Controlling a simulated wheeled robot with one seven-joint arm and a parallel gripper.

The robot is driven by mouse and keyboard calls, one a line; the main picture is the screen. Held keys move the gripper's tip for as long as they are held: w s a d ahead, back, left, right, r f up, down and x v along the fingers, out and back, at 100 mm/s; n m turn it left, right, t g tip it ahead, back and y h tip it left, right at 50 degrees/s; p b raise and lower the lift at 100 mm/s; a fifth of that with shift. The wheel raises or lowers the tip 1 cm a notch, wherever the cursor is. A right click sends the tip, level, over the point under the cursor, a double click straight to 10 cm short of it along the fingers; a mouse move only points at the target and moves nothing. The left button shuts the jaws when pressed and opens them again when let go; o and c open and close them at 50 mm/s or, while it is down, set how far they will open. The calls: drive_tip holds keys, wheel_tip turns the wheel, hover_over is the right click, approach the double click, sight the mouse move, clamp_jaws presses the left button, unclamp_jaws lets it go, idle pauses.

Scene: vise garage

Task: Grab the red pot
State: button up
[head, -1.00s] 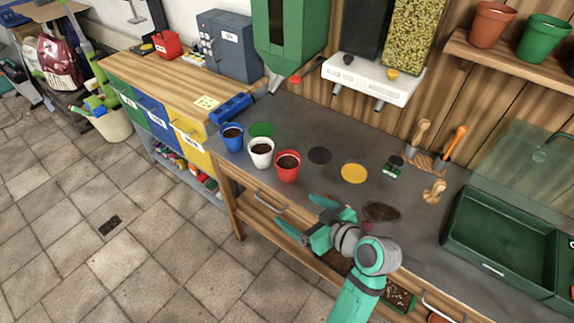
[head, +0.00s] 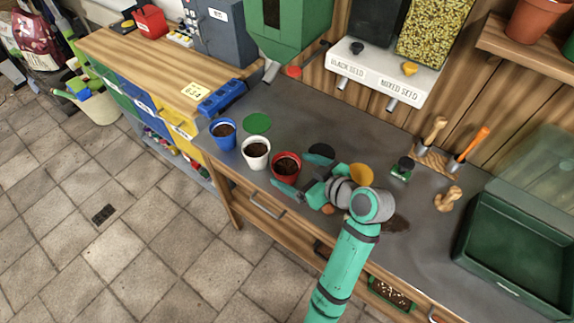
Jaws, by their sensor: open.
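The red pot (head: 287,168), filled with dark soil, stands upright on the grey workbench near its front edge. It is the rightmost of a row with a white pot (head: 256,153) and a blue pot (head: 223,134), both also holding soil. My gripper (head: 296,172) is open, coming from the right. One teal finger reaches behind the red pot and the other in front of it, so the pot's right side lies at the mouth of the jaws. I cannot tell whether either finger touches it.
A green disc (head: 257,123) lies behind the white pot, and a yellow disc (head: 361,174) lies behind my wrist. A blue object (head: 222,97) sits at the bench's left end. Hand tools (head: 466,147) and a dark green tray (head: 515,245) stand to the right.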

sight(281, 163)
drive_tip(key=shift+x, duration=1.25)
drive_tip(key=x, duration=0.4)
drive_tip(key=shift+w+a+r, duration=0.1)
drive_tip(key=shift+w+a, duration=0.35)
drive_tip(key=shift+a, duration=0.15)
drive_tip(key=shift+c, duration=0.2)
drive_tip(key=shift+d, duration=0.15)
drive_tip(key=c, duration=1.2)
